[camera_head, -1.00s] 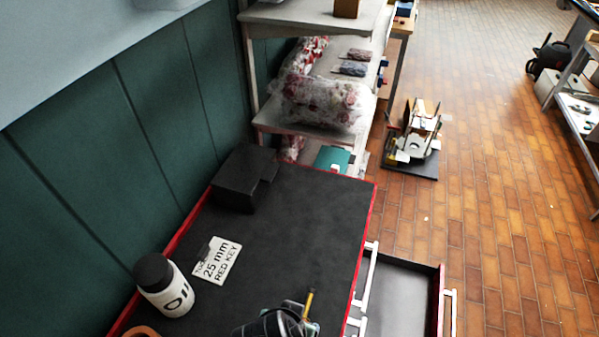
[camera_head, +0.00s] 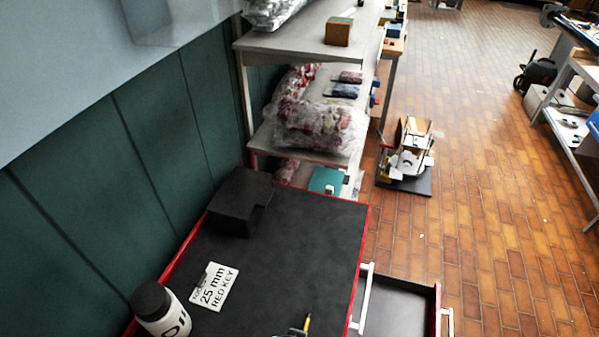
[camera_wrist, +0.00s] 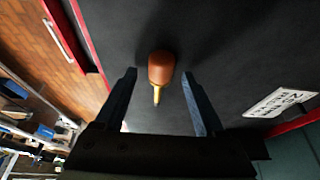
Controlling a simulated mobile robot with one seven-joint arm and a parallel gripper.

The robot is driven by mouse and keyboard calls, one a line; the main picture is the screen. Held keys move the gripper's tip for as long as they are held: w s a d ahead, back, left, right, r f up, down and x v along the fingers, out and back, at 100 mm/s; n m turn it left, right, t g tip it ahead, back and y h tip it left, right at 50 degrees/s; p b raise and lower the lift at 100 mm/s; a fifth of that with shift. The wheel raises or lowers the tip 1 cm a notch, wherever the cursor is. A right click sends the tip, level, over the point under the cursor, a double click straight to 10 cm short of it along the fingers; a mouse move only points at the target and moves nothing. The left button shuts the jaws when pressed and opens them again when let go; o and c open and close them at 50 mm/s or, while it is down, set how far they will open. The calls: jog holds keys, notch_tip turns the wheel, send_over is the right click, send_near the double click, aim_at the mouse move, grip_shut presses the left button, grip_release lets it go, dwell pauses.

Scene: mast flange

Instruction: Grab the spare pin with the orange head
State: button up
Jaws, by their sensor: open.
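The pin (camera_wrist: 161,70) shows in the wrist view, with a rounded orange-brown head and a thin yellow shaft pointing toward my gripper. It is over the black cart top. My gripper (camera_wrist: 158,75) is open, with one dark finger on each side of the pin and visible gaps between. I cannot tell its height relative to the pin. In the head view, a thin yellow piece (camera_head: 307,322) shows at the bottom edge, perhaps the pin's shaft; most of my gripper is cut off there.
The black cart top (camera_head: 290,240) has a red rim. A label card (camera_head: 213,287), a white bottle (camera_head: 162,312) and a dark box (camera_head: 240,203) stand or lie on it. An open drawer (camera_head: 396,307) juts out at the right. Shelves (camera_head: 300,38) stand beyond.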

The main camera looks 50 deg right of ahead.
grip_shut()
dwell(0.3)
